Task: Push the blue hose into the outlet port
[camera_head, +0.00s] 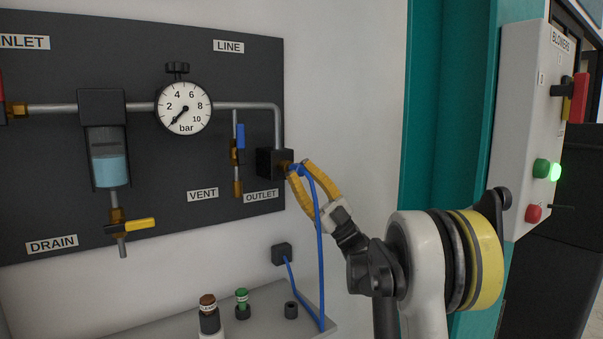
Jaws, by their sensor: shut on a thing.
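The blue hose (321,250) hangs from my gripper down to the shelf, then loops back up to a black block on the wall. My gripper (298,170) has yellow fingers and is shut on the upper end of the blue hose. The outlet port (285,166) is a brass fitting on the right side of a black block (269,163), above the OUTLET label (261,196). The hose end is right at the brass fitting. The fingers partly hide it, so I cannot tell whether it is inside the port or only close to it.
A dark panel (60,150) carries a pressure gauge (184,107), a filter bowl (109,160) and pipes. Bottles (209,315) with brown and green (242,300) caps stand on the grey shelf (165,328) below. A switch box (528,130) is at the right.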

